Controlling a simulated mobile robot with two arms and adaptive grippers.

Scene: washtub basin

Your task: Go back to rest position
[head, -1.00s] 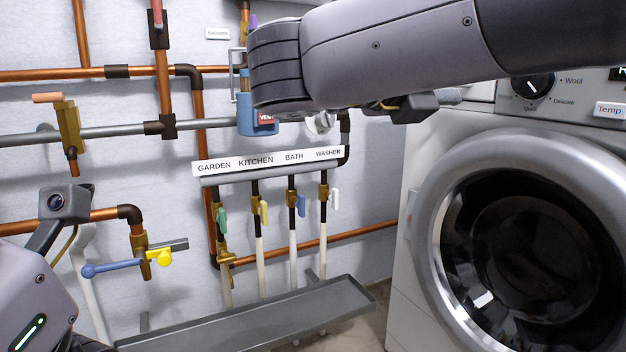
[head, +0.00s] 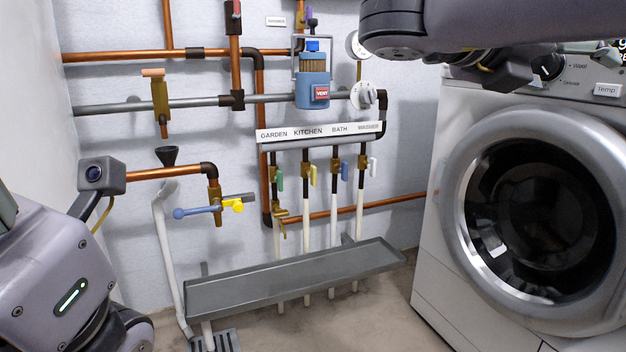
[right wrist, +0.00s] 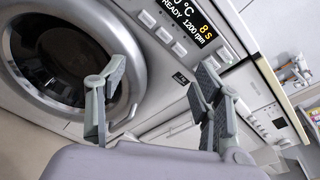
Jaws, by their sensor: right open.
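My right gripper (right wrist: 158,82) is open and empty in the right wrist view, its two grey fingers spread apart. Beyond them is the washing machine's front panel with a lit display (right wrist: 190,22); no finger visibly touches it. In the head view my right arm crosses the top right corner, in front of the washing machine's top, and only a small part of the gripper shows at the right edge. My left arm stands at the lower left of the head view with its wrist camera showing; its gripper fingers cannot be made out.
The washing machine (head: 430,215) stands at right. Floor shows below the trough.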

